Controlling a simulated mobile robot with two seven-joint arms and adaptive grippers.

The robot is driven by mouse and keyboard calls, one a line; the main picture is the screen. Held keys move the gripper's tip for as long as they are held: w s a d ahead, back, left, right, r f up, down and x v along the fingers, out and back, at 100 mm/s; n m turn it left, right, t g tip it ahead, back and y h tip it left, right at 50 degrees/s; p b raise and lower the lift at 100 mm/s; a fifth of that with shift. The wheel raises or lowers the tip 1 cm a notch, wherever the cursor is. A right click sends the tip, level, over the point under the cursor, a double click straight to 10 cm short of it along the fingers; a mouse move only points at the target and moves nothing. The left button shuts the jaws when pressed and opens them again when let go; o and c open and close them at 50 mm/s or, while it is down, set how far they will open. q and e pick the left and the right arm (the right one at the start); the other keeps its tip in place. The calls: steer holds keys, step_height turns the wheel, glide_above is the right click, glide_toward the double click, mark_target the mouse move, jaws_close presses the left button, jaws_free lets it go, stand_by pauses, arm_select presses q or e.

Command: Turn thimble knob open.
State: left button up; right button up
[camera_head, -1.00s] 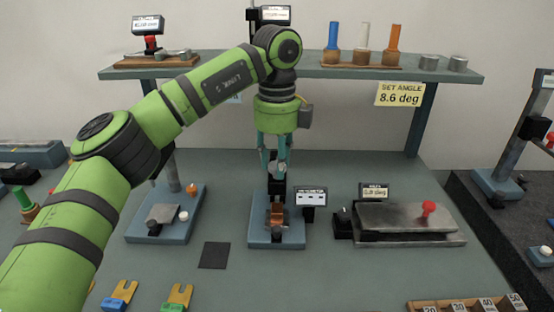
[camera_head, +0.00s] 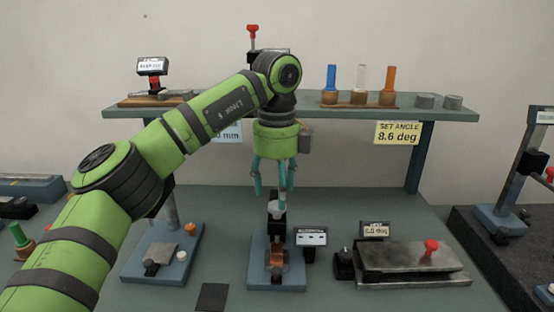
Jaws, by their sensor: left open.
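A micrometer stand on a blue base (camera_head: 290,283) is at the centre of the bench. It has a dark upright post with a pale, round-topped thimble knob (camera_head: 275,206) on it and an orange-brown part (camera_head: 276,262) low in front. My left gripper (camera_head: 271,188) hangs from above with its teal fingers pointing down, spread and empty. The fingertips are just above the knob, apart from it as far as I can tell. A small display (camera_head: 311,237) stands right of the post; its text is too small to read. My right gripper is out of view.
A shelf (camera_head: 455,115) with blue, clear and orange handled tools runs behind. A yellow sign (camera_head: 398,132) reads "SET ANGLE 8.6 deg". A metal plate fixture (camera_head: 405,257) with a red knob (camera_head: 430,246) stands right; another blue-based fixture (camera_head: 190,240) stands left.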

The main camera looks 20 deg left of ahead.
mark_target(277, 204)
arm_select(q)
step_height(277, 204, up, 9)
stand_by(0.3)
steer(key=shift+r, duration=0.15)
